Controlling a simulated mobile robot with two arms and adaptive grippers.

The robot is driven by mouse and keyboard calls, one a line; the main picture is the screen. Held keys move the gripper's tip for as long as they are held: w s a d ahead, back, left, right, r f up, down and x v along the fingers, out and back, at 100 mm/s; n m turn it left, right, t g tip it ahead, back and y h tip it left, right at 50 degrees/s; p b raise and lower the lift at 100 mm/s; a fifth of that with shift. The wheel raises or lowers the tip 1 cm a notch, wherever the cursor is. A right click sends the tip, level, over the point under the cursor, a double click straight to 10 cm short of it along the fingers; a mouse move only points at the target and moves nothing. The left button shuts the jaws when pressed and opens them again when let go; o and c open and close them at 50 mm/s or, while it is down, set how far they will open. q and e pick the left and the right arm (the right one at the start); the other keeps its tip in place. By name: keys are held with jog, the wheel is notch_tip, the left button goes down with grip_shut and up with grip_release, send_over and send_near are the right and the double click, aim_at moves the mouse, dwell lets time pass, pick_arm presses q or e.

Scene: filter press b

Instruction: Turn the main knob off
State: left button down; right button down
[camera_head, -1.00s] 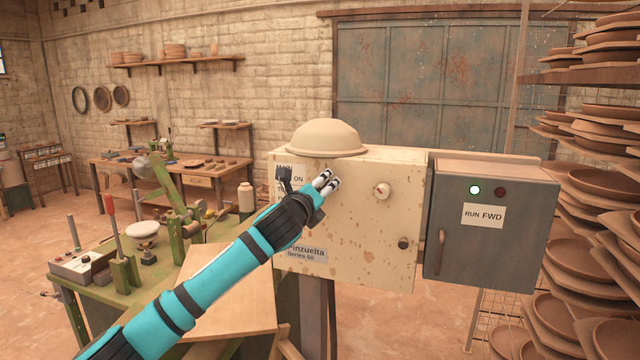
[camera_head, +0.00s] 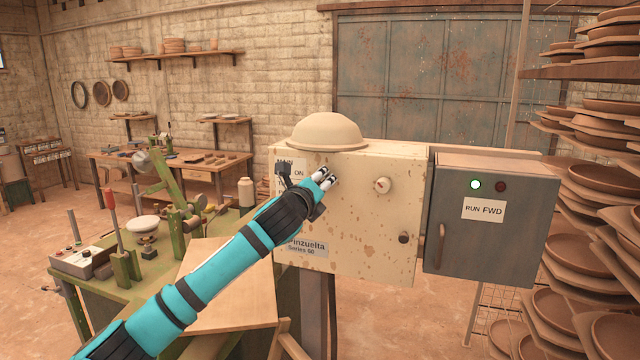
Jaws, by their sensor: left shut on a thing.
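My left gripper (camera_head: 325,178) is at the upper left of the box's front face. Its fingers are close together and shut on what seems to be the main knob, which the fingers and wrist hide. The knob's setting cannot be seen. My right gripper is out of view.
A grey cabinet (camera_head: 485,245) with a lit green lamp (camera_head: 476,184) and a "RUN FWD" label is on the right. A domed bowl (camera_head: 327,133) rests on the box. A green bench (camera_head: 120,290) is at left; racks of plates (camera_head: 590,180) stand far right.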

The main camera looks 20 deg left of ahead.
pick_arm(q)
jog(key=n, duration=0.8)
jog(key=n+b, duration=0.1)
jog(key=n, duration=0.4)
jog(key=shift+r, duration=0.1)
jog(key=shift+n+b, duration=0.35)
jog(key=shift+n, duration=1.85)
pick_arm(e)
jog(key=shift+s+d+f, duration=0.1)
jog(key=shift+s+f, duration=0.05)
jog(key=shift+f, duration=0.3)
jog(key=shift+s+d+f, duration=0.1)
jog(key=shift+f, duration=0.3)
pick_arm(q)
jog(key=c, duration=1)
grip_release()
jog(key=shift+o, duration=0.2)
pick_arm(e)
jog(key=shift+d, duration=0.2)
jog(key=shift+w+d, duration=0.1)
